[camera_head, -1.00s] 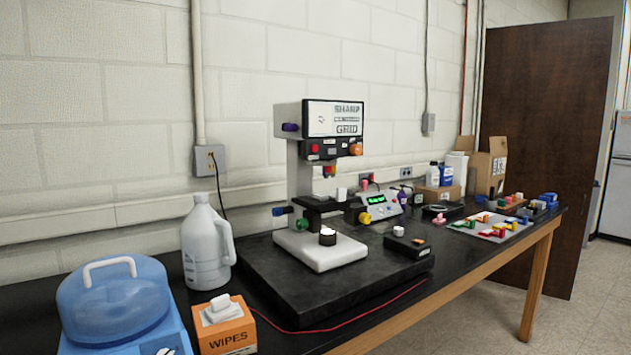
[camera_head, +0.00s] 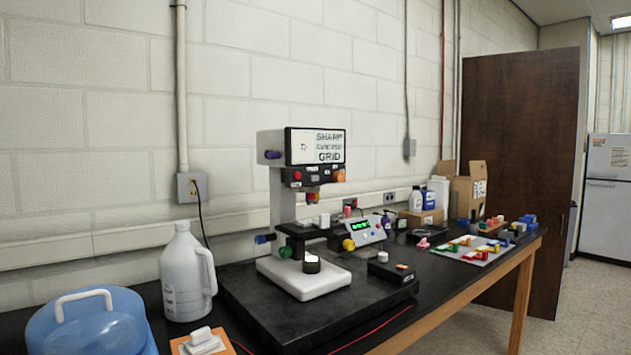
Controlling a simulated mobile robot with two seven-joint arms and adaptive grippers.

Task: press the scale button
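A bench instrument (camera_head: 283,210) stands on a black slab on the bench, with a white base plate (camera_head: 304,280) and a small dark cup (camera_head: 311,263) on that plate. A grey box with a green lit display (camera_head: 362,230) and a yellow knob stands just right of it. Neither of my grippers shows in the head view.
A white jug (camera_head: 187,275), a blue container (camera_head: 92,322) and an orange wipes box (camera_head: 203,343) stand at the left. Coloured blocks on a tray (camera_head: 470,250) and cardboard boxes (camera_head: 466,190) are at the far right. Open floor lies right of the black bench.

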